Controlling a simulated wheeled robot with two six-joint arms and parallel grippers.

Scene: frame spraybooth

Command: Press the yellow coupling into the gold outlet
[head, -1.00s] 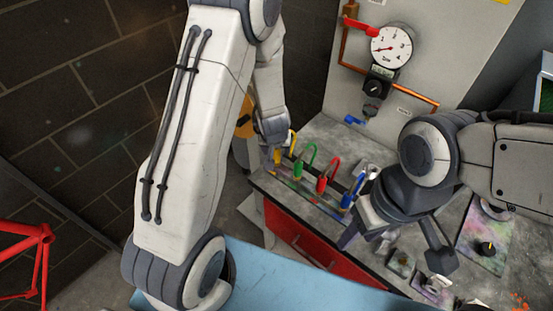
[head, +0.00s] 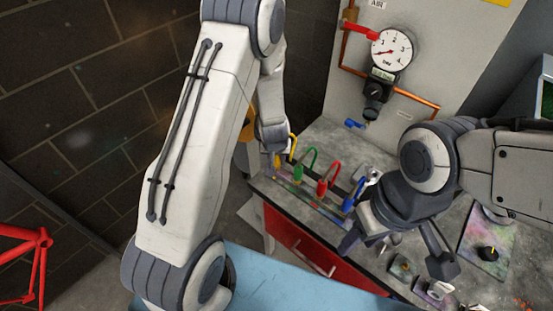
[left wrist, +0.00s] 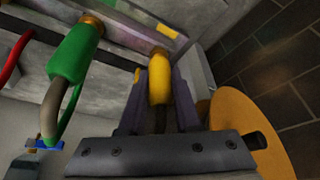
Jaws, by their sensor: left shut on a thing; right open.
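The yellow coupling (left wrist: 159,88) is between the fingers of my left gripper (left wrist: 160,76), which is shut on it. Its far end meets the gold outlet (left wrist: 160,51) on the grey rail in the left wrist view. I cannot tell how deep it sits. In the head view, my left gripper (head: 277,160) is at the left end of the row of hoses, and the yellow hose (head: 293,146) shows beside it. The head view hides the outlet. My right gripper (head: 396,252) is open and empty over the bench front, right of the blue hose.
A green coupling (left wrist: 76,50) sits in its own outlet beside the yellow one. Red (head: 322,186) and blue (head: 348,203) couplings stand further along the rail. A pressure gauge (head: 391,48) is on the back panel. An orange disc (left wrist: 240,125) is close to my left gripper.

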